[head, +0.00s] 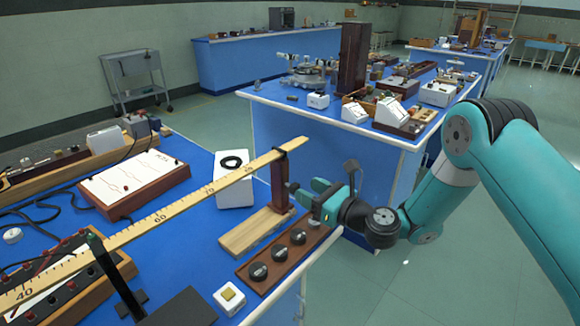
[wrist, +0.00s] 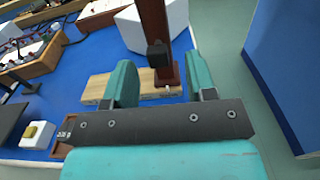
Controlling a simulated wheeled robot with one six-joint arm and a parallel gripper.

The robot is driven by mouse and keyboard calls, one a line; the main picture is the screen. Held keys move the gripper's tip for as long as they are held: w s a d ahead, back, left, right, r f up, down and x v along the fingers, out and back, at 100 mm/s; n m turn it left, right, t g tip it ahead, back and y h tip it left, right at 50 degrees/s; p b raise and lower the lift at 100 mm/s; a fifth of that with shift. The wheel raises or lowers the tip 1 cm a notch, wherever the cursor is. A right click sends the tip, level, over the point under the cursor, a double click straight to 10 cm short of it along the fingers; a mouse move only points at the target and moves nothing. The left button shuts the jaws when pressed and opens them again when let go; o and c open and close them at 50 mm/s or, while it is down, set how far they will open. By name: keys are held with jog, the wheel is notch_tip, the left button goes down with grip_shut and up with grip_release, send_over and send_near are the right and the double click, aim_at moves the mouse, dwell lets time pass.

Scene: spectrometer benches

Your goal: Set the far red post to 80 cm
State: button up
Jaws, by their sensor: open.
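The far red post (head: 280,185) is a dark red-brown upright on a pale wooden base (head: 250,235). It stands near the right end of the long wooden rule (head: 185,204), to the right of what looks like the 80 mark; its exact reading is too small to tell. In the wrist view the post (wrist: 154,22) rises beyond my fingers, with a black block (wrist: 158,55) on its near side. My gripper (head: 322,200) is open beside the post, to its right in the head view. In the wrist view the post's lower part shows between the open fingers (wrist: 160,85).
A dark wooden box with round black knobs (head: 280,252) lies in front of the post's base. A white block (head: 234,185) stands behind the rule. A black post with a green top (head: 112,265) is at left. The bench's right edge is close to my gripper.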

aim_at(289, 184)
jog(key=p, duration=0.4)
jog(key=shift+a+r, duration=0.3)
jog(key=shift+a, duration=0.05)
jog(key=shift+f+p+x, duration=0.2)
jog(key=shift+p+x, duration=0.1)
jog(key=shift+x, duration=1.2)
jog(key=shift+f+p+x, duration=0.2)
jog(key=shift+p+x, duration=0.05)
jog(key=shift+x, duration=1.25)
